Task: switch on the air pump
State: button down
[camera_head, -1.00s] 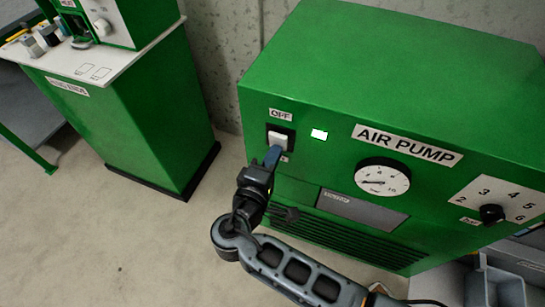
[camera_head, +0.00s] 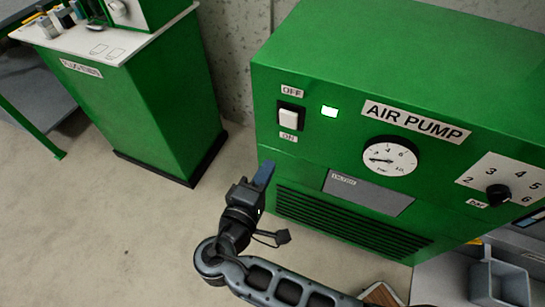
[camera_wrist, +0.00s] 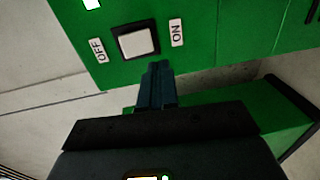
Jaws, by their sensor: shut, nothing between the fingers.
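The green air pump (camera_head: 400,55) stands at the right with an AIR PUMP label. Its white rocker switch (camera_head: 289,119) sits between an OFF label above and an ON label below. A lamp (camera_head: 329,111) beside it is lit pale green. The switch also shows in the wrist view (camera_wrist: 136,42), between the OFF and ON labels. My gripper (camera_head: 265,173) is shut and empty, with blue fingertips below the switch and apart from it. In the wrist view the shut fingers (camera_wrist: 156,80) point toward the switch's edge.
The pump has a pressure gauge (camera_head: 390,157), a grey plate (camera_head: 368,191) and a selector knob (camera_head: 497,194) marked with numbers. A green cabinet (camera_head: 150,110) with a white top stands at the left. Bare floor lies between. A grey bin (camera_head: 498,283) sits at the lower right.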

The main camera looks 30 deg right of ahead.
jog(key=shift+s+a+f, duration=0.15)
jog(key=shift+s+a, duration=0.4)
jog(key=shift+a, duration=0.2)
jog(key=shift+s+a+f, duration=0.15)
jog(key=shift+s+a, duration=0.35)
jog(key=shift+a, duration=0.2)
jog(key=s+d+f+n+y, duration=0.2)
jog(key=s+d+f+y, duration=0.4)
jog(key=f, duration=0.3)
jog(key=s+f+m+g+y, duration=0.15)
jog(key=s+y, duration=0.35)
jog(key=s, duration=0.6)
jog(key=s+r+m+t+y, duration=0.1)
jog(key=s+r+m+t, duration=0.2)
jog(key=r, duration=0.9)
jog(key=s+d+r+m+t+y, duration=0.1)
jog(key=s+r+m+t, duration=0.2)
jog(key=s+r, duration=0.5)
notch_tip(320, 180, up, 4)
jog(key=shift+s+d+r+m+y, duration=0.25)
jog(key=shift+m+y, duration=0.15)
jog(key=shift+m, duration=0.45)
